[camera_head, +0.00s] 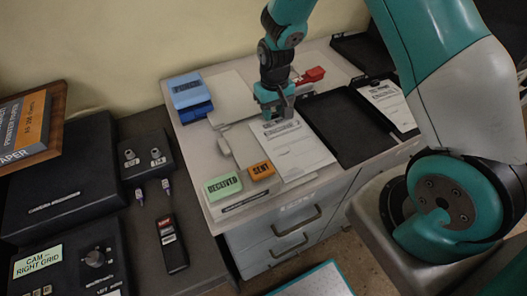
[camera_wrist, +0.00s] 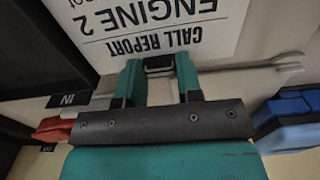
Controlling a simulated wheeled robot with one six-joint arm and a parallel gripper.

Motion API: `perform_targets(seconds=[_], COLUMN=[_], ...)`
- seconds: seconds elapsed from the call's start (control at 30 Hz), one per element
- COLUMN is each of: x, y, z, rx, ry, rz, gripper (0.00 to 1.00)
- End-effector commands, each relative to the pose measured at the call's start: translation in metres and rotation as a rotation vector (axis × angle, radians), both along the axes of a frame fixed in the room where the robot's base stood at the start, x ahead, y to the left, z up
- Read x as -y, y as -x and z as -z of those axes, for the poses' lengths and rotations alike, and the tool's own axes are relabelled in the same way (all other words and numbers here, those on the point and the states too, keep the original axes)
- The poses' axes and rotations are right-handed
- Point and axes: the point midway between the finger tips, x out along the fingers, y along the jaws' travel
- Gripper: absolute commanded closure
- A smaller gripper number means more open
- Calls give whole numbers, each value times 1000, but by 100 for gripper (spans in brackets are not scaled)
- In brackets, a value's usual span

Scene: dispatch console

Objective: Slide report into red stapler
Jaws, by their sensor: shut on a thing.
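The report (camera_head: 298,152) is a white printed sheet lying on the pale desk, below my gripper in the head view. In the wrist view the report (camera_wrist: 165,28) reads "CALL REPORT ENGINE 2". My gripper (camera_head: 274,112) is shut at the report's upper edge. In the wrist view its teal fingers (camera_wrist: 158,66) close on a small dark piece at that edge; whether this is a clip is unclear. The red stapler (camera_head: 310,75) lies behind and right of my gripper, apart from the report. It shows partly at the wrist view's left (camera_wrist: 52,131), partly hidden by the gripper body.
A blue stapler-like object (camera_head: 187,90) stands at the back left. A black tray (camera_head: 347,126) lies right of the report; another sheet (camera_head: 389,103) lies farther right. Green RECEIVED (camera_head: 222,187) and orange SENT (camera_head: 261,171) blocks stand near the front edge.

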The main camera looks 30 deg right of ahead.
Motion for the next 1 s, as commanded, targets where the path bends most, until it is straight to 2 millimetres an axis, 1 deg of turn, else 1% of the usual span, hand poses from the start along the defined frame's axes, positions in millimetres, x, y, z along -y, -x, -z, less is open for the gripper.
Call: perform_targets(seconds=[0.23,0.37,1.0], x=[0,0,0], y=[0,0,0], z=[0,-6,-60], rx=[0,0,0], ry=[0,0,0], rz=[0,0,0], gripper=[91,91,91])
